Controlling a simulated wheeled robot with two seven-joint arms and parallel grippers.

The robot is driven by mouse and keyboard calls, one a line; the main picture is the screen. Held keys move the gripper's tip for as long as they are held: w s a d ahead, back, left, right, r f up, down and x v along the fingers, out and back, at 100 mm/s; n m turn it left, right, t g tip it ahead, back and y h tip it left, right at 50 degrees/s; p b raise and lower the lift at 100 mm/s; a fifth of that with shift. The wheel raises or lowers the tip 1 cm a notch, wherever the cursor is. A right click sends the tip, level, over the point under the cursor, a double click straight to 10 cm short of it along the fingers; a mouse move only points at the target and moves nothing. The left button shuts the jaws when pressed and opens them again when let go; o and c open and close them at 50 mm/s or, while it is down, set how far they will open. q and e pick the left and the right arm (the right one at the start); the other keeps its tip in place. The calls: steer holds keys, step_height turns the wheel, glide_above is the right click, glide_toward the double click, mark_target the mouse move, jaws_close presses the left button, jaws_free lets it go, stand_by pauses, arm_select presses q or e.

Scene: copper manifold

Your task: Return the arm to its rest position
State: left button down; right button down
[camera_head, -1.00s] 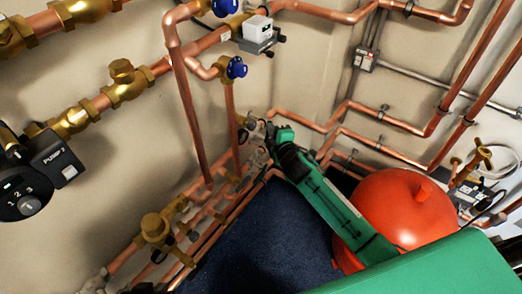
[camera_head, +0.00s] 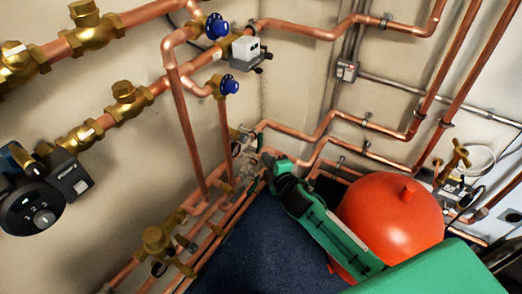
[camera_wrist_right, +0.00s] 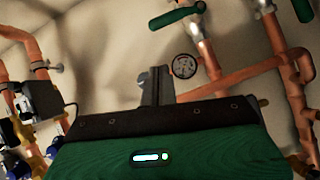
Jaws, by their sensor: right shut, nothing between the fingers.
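My right arm, green with a dark wrist, comes in from the lower right of the head view and reaches toward the pipes in the corner. Its gripper (camera_head: 261,158) is small there and partly lost against the pipework. In the right wrist view the grey fingers (camera_wrist_right: 155,86) are shut together with nothing between them, above the green and black gripper body. A pressure gauge (camera_wrist_right: 184,66) and copper pipes show behind the fingers. My left arm and gripper are not in view.
A red tank (camera_head: 389,222) stands close beside my right forearm. Copper pipes (camera_head: 187,125) with brass and blue-handled valves (camera_head: 217,26) line the left wall. A pump (camera_head: 38,200) is at far left. The dark blue floor (camera_head: 255,255) is clear left of the arm.

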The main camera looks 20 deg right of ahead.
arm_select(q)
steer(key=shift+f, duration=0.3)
arm_select(e)
steer(key=shift+s+r, duration=0.15)
steer(key=shift+s, duration=0.8)
steer(key=shift+s+r, duration=0.15)
steer(key=shift+s, duration=0.75)
